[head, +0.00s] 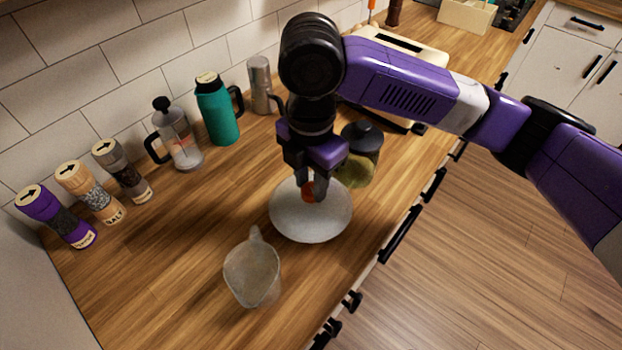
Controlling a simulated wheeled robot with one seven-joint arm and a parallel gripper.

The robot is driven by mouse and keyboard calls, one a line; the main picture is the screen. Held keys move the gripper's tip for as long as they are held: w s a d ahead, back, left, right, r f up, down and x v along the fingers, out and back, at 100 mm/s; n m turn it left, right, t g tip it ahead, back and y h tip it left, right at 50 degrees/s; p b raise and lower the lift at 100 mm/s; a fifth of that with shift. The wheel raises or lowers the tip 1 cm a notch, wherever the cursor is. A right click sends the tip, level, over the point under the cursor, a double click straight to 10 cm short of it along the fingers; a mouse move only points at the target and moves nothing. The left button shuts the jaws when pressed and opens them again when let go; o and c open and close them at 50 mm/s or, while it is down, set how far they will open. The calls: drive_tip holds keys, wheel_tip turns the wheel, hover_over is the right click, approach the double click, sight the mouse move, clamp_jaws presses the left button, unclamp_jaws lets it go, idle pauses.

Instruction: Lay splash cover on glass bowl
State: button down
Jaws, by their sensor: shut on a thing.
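The splash cover (311,222) is a pale, whitish round cover with a red knob (308,190) at its top. My gripper (310,188) points down over the cover and is shut on the red knob. The cover looks roughly level above the wooden counter. I cannot make out the glass bowl clearly; it may be hidden under the cover. I cannot tell whether the cover touches anything beneath it.
A translucent jug (252,274) stands close in front of the cover. A dark-lidded jar (362,138) with yellowish contents is close behind it. A teal flask (217,112), French press (178,140) and several grinders (88,188) line the wall. The counter's left front is clear.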

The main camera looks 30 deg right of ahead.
drive_tip(key=shift+f, duration=0.1)
drive_tip(key=c, duration=1)
unclamp_jaws()
drive_tip(key=shift+o, duration=0.4)
drive_tip(key=o, duration=0.5)
drive_tip(key=shift+r+p, duration=3)
drive_tip(key=shift+r, duration=0.55)
